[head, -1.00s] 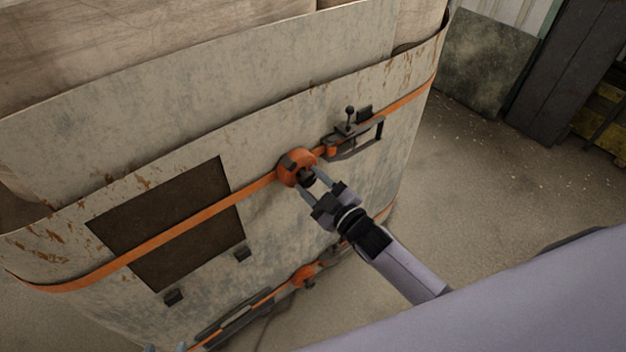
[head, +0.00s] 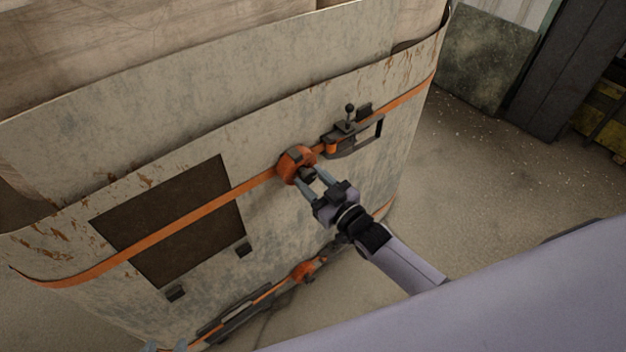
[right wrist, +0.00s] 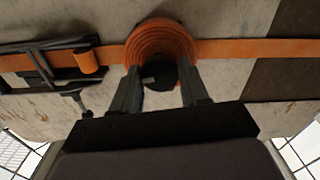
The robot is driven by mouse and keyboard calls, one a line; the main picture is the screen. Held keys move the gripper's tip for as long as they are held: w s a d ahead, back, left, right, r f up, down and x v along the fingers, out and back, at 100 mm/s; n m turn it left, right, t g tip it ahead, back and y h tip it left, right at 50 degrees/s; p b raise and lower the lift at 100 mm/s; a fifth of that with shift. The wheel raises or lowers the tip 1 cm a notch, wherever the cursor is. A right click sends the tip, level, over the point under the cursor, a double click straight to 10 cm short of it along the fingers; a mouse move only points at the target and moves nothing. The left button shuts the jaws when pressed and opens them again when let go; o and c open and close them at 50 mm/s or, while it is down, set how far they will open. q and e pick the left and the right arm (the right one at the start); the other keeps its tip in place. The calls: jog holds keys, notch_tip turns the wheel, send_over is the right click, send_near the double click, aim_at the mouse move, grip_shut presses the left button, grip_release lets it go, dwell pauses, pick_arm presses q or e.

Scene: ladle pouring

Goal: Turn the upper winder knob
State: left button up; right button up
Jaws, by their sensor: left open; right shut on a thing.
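The upper winder (head: 291,168) is a round orange spool on the upper orange strap, with a dark knob (head: 307,173) at its front. My right gripper (head: 313,181) is shut on this knob, with one finger on each side. In the right wrist view the dark knob (right wrist: 161,76) sits in front of the ringed orange spool (right wrist: 160,38), between the fingers (right wrist: 160,90). Part of the knob is hidden by the fingers. Only the pale fingertips of my left gripper (head: 165,347) show at the bottom edge; it is open, low by the lower strap.
A ratchet buckle (head: 352,138) with a ball-ended lever sits right of the upper winder. A lower orange winder (head: 303,271) and strap run below. A dark panel (head: 170,225) is on the worn pale wrap. Open floor (head: 470,180) lies to the right.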

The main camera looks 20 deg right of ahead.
jog(key=o, duration=1)
jog(key=shift+o, duration=0.2)
jog(key=shift+s, duration=0.1)
jog(key=v, duration=0.7)
jog(key=shift+p, duration=0.3)
jog(key=s+d+f+m+g+h+p, duration=0.1)
jog(key=s+g+h, duration=0.1)
jog(key=s, duration=0.6)
jog(key=s+d+f+m+g+h+p, duration=0.1)
jog(key=s+g, duration=0.3)
jog(key=s, duration=0.5)
jog(key=shift+s+f+m+g+h+p, duration=0.35)
jog(key=shift+m+h+p, duration=0.2)
jog(key=shift+p, duration=0.25)
